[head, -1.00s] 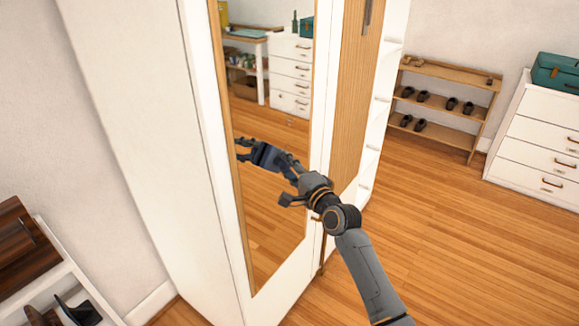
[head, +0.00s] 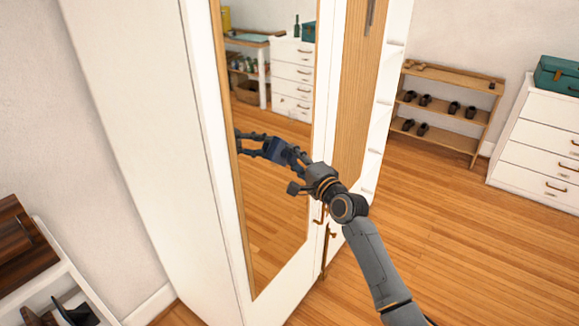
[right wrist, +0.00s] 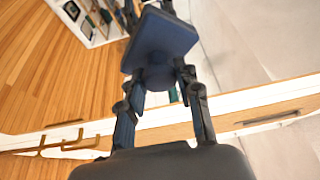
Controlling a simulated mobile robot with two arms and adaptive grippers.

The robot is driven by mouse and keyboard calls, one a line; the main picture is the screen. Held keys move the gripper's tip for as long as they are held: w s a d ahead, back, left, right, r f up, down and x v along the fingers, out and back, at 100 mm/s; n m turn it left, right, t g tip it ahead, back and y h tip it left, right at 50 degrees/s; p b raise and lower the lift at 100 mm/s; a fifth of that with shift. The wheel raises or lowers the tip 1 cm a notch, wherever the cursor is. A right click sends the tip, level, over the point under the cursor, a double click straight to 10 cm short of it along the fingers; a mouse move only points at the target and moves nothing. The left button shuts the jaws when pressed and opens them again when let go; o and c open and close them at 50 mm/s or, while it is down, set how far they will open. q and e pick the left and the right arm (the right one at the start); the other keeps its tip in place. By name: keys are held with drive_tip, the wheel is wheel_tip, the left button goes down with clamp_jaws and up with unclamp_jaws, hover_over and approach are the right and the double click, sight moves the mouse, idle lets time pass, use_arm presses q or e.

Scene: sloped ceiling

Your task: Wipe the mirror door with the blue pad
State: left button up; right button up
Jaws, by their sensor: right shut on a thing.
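The mirror door (head: 272,215) is a tall mirror in a wood edge and white frame on the front of a white wardrobe. My right gripper (head: 296,161) is in front of its middle, shut on the blue pad (head: 279,151). In the right wrist view the dark blue square pad (right wrist: 166,38) is between the fingers (right wrist: 160,80), its flat face towards the mirror. The pad meets or nearly meets its reflection; I cannot tell whether it touches the glass. The reflected gripper shows left of the pad in the head view. My left gripper is not in view.
Brass handles (head: 332,232) stick out at the door edge, just below my right wrist. A wooden door (head: 352,90) stands to the right. A shoe rack (head: 440,115) and white drawers (head: 545,145) are behind. A low white shelf (head: 60,270) is at left. Floor at right is clear.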

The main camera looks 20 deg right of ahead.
drive_tip(key=w+d+b, duration=0.2)
drive_tip(key=d+b, duration=0.1)
drive_tip(key=shift+w+d, duration=0.15)
drive_tip(key=shift+w, duration=0.25)
drive_tip(key=b, duration=0.1)
drive_tip(key=w+d+b, duration=0.1)
drive_tip(key=shift+w+d+f+b, duration=0.1)
drive_tip(key=shift+w+d+b, duration=0.05)
drive_tip(key=shift+d+b, duration=0.2)
drive_tip(key=shift+w+d+b, duration=0.5)
drive_tip(key=shift+d+b, duration=0.1)
drive_tip(key=shift+b, duration=0.05)
wheel_tip(320, 180, up, 4)
drive_tip(key=p, duration=0.3)
drive_tip(key=shift+f, duration=0.15)
drive_tip(key=s+a+p, duration=0.1)
drive_tip(key=p, duration=0.2)
drive_tip(key=shift+s+a, duration=0.1)
drive_tip(key=shift+a, duration=0.25)
drive_tip(key=shift+s+a+f+p, duration=0.1)
drive_tip(key=shift+s+a+p, duration=0.5)
drive_tip(key=shift+a+p, duration=0.2)
drive_tip(key=shift+s+a+p, duration=0.5)
drive_tip(key=shift+a+p, duration=0.1)
drive_tip(key=shift+p, duration=0.45)
drive_tip(key=shift+s+a+p, duration=0.7)
drive_tip(key=shift+a+p, duration=0.05)
drive_tip(key=shift+a, duration=0.1)
